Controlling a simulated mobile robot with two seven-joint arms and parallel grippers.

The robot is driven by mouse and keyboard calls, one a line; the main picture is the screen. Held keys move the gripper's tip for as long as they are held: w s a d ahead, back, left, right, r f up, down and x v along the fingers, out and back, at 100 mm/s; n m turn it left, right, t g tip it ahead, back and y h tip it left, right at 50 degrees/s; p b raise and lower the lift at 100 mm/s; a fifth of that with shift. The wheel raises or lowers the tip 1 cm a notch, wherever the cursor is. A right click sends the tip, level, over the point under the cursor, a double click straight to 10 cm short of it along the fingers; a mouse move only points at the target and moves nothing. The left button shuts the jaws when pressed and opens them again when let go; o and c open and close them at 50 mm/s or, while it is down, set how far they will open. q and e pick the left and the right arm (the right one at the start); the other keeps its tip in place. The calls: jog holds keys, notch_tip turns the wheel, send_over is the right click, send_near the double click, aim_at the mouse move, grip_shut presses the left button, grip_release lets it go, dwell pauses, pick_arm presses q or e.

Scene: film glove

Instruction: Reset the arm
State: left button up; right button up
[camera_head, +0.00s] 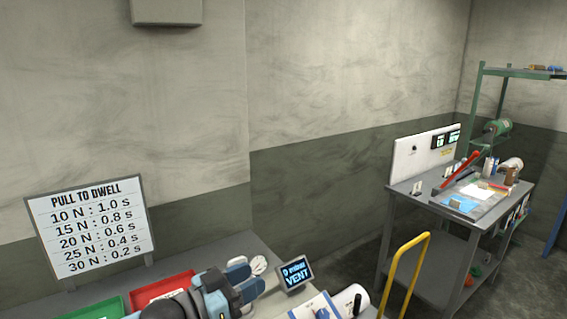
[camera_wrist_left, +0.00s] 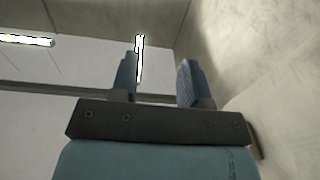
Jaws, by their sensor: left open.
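My left gripper (camera_head: 246,281) shows at the bottom of the head view, above the bench, with its blue fingers spread apart. In the left wrist view the two fingers of the left gripper (camera_wrist_left: 158,82) point up, with nothing between them. My right gripper is in neither view.
A bench (camera_head: 235,252) carries a green tray (camera_head: 95,311), a red tray (camera_head: 163,288), a small "VENT" display (camera_head: 295,273) and a "PULL TO DWELL" sign (camera_head: 90,226). A yellow rail (camera_head: 404,262) stands right. A cluttered table (camera_head: 402,198) stands further back.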

pick_arm(q)
jog(key=s+a+f+n+y, duration=0.2)
jog(key=s+a+f+y, duration=0.1)
jog(key=s+f, duration=0.5)
jog(key=s+a+f+n+y, duration=0.2)
jog(key=s+a+f+y, duration=0.2)
jog(key=s+f, duration=0.4)
jog(key=s+a+f+n+y, duration=0.3)
jog(key=s+a+f, duration=0.3)
jog(key=f, duration=1.2)
jog(key=s+y, duration=0.1)
jog(key=s, duration=0.1)
jog(key=shift+s+f, duration=0.2)
jog(key=shift+s, duration=0.2)
